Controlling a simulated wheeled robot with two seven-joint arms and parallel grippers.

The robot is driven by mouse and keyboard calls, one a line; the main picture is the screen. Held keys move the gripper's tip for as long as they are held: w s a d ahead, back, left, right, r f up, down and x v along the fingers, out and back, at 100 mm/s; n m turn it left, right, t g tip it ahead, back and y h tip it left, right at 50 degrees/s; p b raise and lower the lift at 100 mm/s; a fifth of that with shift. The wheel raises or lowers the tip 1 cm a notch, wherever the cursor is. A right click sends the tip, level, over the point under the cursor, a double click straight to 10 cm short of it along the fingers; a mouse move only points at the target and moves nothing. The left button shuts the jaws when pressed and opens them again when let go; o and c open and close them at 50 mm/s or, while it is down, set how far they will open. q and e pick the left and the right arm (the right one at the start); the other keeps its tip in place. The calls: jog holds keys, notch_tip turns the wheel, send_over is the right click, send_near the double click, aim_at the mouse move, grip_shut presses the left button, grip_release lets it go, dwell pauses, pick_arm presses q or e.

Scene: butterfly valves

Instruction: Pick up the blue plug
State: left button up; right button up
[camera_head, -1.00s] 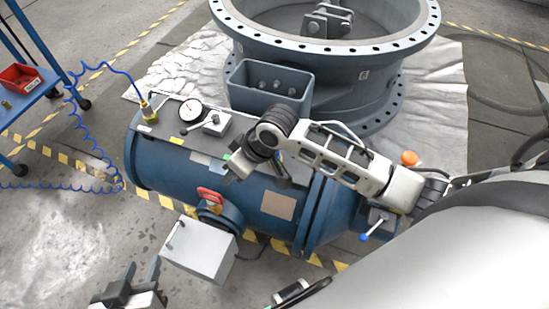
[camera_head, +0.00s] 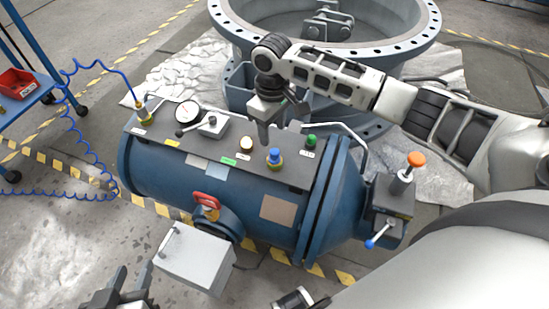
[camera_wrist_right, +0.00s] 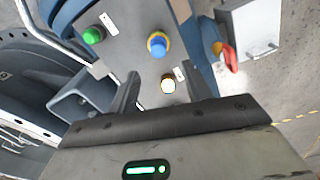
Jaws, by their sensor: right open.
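The blue plug (camera_head: 274,156) stands upright in a yellow base on the dark top plate of the blue horizontal tank (camera_head: 160,165). In the right wrist view, the blue plug (camera_wrist_right: 158,44) shows with its yellow ring, beyond the fingertips. My right gripper (camera_head: 265,138) points down above the plate, just behind and left of the plug, and does not hold it. In the right wrist view, my right gripper (camera_wrist_right: 162,80) is open, with nothing held between its fingers. My left gripper (camera_head: 132,278) is at the bottom left, open and empty, away from the plug.
A pressure gauge (camera_head: 188,112), a red handle (camera_head: 206,200) and an orange knob (camera_head: 416,160) are also on the tank assembly. A large flanged valve (camera_head: 330,40) stands behind.

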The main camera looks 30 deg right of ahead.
aim_at(274, 151)
notch_tip(274, 151, down, 8)
jog(key=shift+s+d+b, duration=0.1)
jog(key=shift+d+b, duration=0.05)
jog(key=shift+b, duration=0.7)
jog(key=c, duration=1)
